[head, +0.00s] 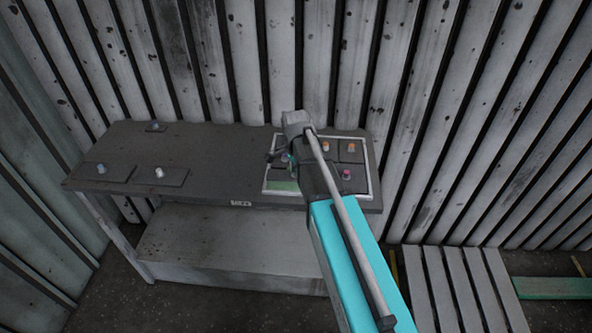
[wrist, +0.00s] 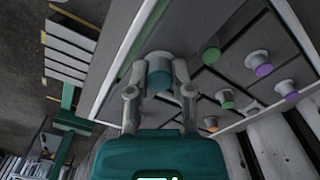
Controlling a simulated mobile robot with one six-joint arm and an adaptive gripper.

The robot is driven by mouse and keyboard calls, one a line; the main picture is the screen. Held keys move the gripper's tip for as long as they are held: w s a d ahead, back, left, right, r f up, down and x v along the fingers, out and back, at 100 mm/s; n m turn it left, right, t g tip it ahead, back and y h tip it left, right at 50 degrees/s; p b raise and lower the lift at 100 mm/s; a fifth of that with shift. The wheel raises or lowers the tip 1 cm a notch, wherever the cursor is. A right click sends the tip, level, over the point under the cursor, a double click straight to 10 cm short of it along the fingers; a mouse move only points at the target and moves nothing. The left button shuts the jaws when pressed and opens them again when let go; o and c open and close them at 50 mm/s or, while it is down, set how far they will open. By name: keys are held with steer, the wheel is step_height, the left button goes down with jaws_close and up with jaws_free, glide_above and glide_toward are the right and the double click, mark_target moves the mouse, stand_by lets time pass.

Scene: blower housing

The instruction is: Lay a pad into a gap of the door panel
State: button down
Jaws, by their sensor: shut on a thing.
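The door panel (head: 369,176) is a light-framed tray at the right end of the workbench, with dark pads inside. Knobs on it show orange (head: 326,146) and magenta (head: 346,174). A green patch (head: 283,187) shows at its near left corner. In the wrist view, my gripper (wrist: 159,84) is shut on a teal-sided knob (wrist: 160,77) with a pale base, over the panel near its rim (wrist: 124,58). The pad under this knob is not clearly seen, and I cannot tell whether it touches the panel. In the head view my arm hides part of the panel.
The dark workbench (head: 225,150) stands against a ribbed metal wall. Loose dark plates with knobs lie on its left: one at the left (head: 101,169), one nearer the middle (head: 159,174), one at the back (head: 155,126). A slatted pallet (head: 462,285) is on the floor at right.

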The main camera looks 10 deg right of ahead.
steer(key=shift+w+f, duration=0.15)
steer(key=shift+f, duration=0.25)
steer(key=shift+f+b, duration=1.15)
steer(key=shift+b, duration=0.3)
steer(key=shift+f+b, duration=0.75)
stand_by(1.2)
steer(key=shift+c, duration=2.2)
jaws_free()
steer(key=shift+o, duration=0.2)
steer(key=o, duration=0.4)
